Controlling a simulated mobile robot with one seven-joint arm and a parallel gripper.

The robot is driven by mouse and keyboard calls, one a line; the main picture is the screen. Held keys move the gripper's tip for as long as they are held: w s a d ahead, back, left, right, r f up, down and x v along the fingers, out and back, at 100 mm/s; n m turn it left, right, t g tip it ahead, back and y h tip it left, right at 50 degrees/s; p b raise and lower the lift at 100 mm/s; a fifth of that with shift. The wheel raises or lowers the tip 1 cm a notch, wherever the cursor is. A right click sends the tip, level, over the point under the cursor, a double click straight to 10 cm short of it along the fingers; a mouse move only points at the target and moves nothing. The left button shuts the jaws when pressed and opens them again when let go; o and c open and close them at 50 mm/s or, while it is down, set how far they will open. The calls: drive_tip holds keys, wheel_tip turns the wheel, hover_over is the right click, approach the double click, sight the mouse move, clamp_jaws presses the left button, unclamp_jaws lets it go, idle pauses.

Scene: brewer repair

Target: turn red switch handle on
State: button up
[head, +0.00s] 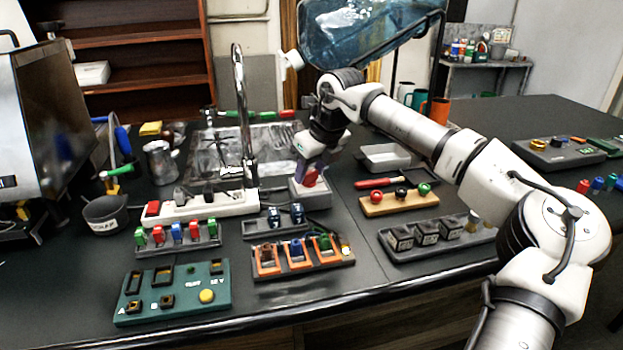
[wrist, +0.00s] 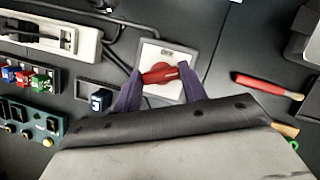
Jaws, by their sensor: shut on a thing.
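The red switch handle (wrist: 160,73) sits on a pale switch box (wrist: 183,50) with dark lettering, seemingly "OFF", above the handle in the wrist view. The handle lies roughly crosswise there, slightly tilted. My gripper (wrist: 158,84) is shut on the red handle, with a purple-grey finger at each end of it. In the head view, my gripper (head: 312,168) reaches down onto the grey switch box (head: 311,195), and the red handle (head: 310,178) shows partly below the fingers. The fingers hide part of the handle.
A white power strip (head: 205,207) lies left of the switch box, with cables close by. A metal faucet (head: 246,120) and sink stand behind it. A wooden block with coloured knobs (head: 400,202) is on the right. Trays of small parts (head: 303,262) fill the front.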

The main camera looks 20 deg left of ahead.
drive_tip(key=m+t+h+b, duration=0.1)
drive_tip(key=m+b, duration=0.2)
drive_tip(key=m, duration=0.2)
drive_tip(key=shift+s+b, duration=0.1)
drive_tip(key=shift+b, duration=0.2)
drive_tip(key=shift+m+h, duration=0.3)
drive_tip(key=o, duration=1)
drive_tip(key=v, duration=1.3)
drive_tip(key=shift+s+r, duration=0.3)
drive_tip(key=shift+s, duration=0.05)
